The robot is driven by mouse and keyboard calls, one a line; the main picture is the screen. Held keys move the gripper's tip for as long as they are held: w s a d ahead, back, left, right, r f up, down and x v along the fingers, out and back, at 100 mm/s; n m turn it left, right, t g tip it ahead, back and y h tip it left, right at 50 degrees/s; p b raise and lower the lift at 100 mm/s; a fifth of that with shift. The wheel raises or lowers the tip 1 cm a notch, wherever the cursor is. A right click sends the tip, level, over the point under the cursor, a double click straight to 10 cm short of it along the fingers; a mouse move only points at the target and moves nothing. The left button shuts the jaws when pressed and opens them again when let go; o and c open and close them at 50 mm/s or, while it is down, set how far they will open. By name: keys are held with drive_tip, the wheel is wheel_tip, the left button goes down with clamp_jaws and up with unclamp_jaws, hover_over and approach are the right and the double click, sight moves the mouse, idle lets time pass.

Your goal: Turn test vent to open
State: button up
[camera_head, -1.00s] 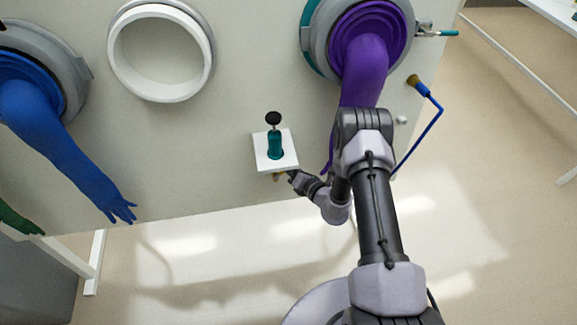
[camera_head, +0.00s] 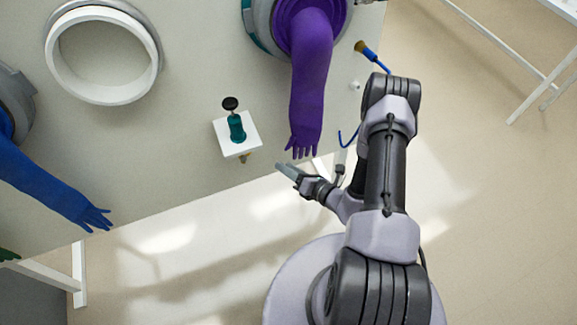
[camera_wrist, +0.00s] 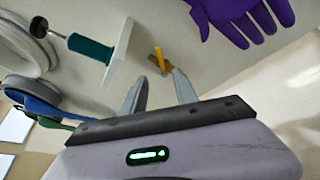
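A small brass valve with a yellow lever (camera_wrist: 158,58) sits on the panel beside the white shelf in the wrist view. I take it for the test vent, but no label is readable. In the head view only a bit of brass (camera_head: 244,157) shows under the shelf. My gripper (camera_head: 284,168) is right of and a little below it, apart from it. In the wrist view my gripper (camera_wrist: 160,84) has its two fingers spread with nothing between them. The lever lies just beyond the fingertips.
The white shelf (camera_head: 251,135) carries a teal stamp-like item (camera_head: 237,130) with a black knob. A purple glove (camera_head: 308,85) hangs close above my gripper. A blue glove (camera_head: 45,190) hangs at left. A white ring port (camera_head: 147,50) is upper left. The floor below is clear.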

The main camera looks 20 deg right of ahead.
drive_tip(key=shift+s, duration=0.25)
drive_tip(key=shift+c, duration=0.8)
drive_tip(key=w+f+n+t+b, duration=0.1)
drive_tip(key=f+n, duration=0.1)
drive_tip(key=n, duration=0.1)
drive_tip(key=w+d+f+n+t+b, duration=0.1)
drive_tip(key=f+n+b, duration=0.1)
drive_tip(key=f+n+y+b, duration=0.1)
drive_tip(key=f+n, duration=0.1)
drive_tip(key=n, duration=0.1)
drive_tip(key=shift+w+d+f+n+t+b, duration=0.2)
drive_tip(key=shift+w+n+t+b, duration=0.1)
drive_tip(key=shift+w+t, duration=0.1)
clamp_jaws()
wheel_tip(320, 180, down, 5)
drive_tip(key=d+n+t+y+b, duration=0.1)
drive_tip(key=n+t+b, duration=0.2)
drive_tip(key=n, duration=0.6)
drive_tip(key=w+a+r+n+b, duration=0.1)
drive_tip(key=w+a+r+b, duration=0.3)
drive_tip(key=w, duration=0.6)
drive_tip(key=a+r, duration=0.1)
drive_tip(key=a, duration=0.1)
drive_tip(key=shift+a+y, duration=0.3)
drive_tip(key=shift+a, duration=0.05)
drive_tip(key=shift+r+n, duration=0.2)
drive_tip(key=shift+n, duration=0.2)
